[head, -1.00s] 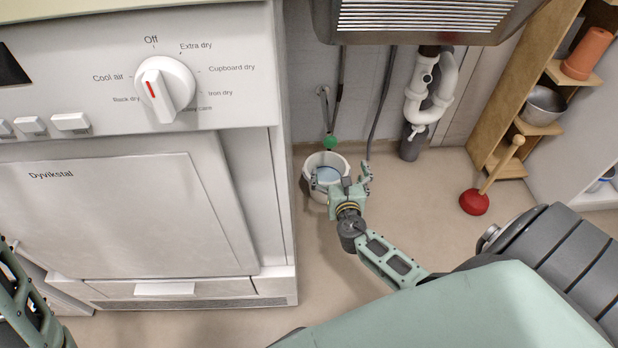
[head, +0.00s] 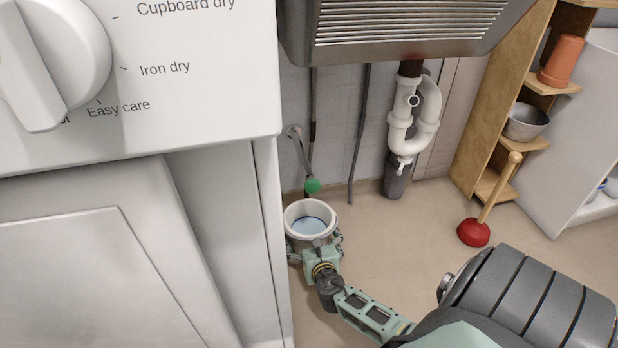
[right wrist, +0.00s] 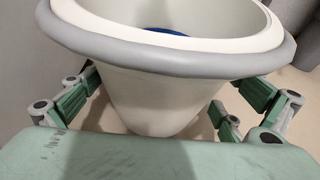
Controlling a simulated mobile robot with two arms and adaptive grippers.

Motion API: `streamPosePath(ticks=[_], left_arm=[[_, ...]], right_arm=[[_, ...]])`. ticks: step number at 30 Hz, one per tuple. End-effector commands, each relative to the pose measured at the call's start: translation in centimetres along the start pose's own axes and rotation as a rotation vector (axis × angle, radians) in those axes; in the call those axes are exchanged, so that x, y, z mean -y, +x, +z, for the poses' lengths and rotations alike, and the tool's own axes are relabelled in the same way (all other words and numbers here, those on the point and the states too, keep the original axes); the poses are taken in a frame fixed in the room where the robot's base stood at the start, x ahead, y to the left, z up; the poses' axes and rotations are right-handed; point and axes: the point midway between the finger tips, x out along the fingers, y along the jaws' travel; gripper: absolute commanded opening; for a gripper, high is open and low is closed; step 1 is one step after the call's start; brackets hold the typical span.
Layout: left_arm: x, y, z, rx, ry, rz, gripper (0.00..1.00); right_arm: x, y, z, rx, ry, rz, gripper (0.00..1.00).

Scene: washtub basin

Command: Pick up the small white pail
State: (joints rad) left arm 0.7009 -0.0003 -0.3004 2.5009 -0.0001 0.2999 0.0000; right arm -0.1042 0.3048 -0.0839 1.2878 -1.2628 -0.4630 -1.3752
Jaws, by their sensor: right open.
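The small white pail (head: 309,213) stands on the floor beside the dryer, under the green tap handle, with bluish water or a blue bottom inside. In the right wrist view the pail (right wrist: 150,95) fills the upper middle, with a grey band around its rim. My right gripper (head: 318,246) is at the near side of the pail. In the right wrist view its open fingers (right wrist: 155,105) stand on both sides of the pail's body, below the rim. I cannot tell whether they touch it. My left gripper is not in view.
The white dryer (head: 215,230) stands close on the left. A metal basin (head: 400,25) hangs above, with a white drain pipe (head: 405,120) below it. A red plunger (head: 474,232) and wooden shelves (head: 490,130) are on the right. The floor between is free.

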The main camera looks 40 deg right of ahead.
Motion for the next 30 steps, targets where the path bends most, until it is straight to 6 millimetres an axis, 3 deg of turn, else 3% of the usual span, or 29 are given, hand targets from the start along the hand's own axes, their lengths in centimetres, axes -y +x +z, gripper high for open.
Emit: streamPosePath(ticks=[3,11,30], left_arm=[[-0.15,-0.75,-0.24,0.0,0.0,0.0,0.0],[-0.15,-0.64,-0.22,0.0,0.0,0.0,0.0],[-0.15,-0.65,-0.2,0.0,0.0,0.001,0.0]], right_arm=[[0.04,1.19,-0.14,0.001,-0.001,-0.001,1.0],[0.06,1.28,0.02,-0.001,-0.001,-0.001,0.99],[-0.08,1.25,-0.02,-0.001,0.0,0.002,0.43]])
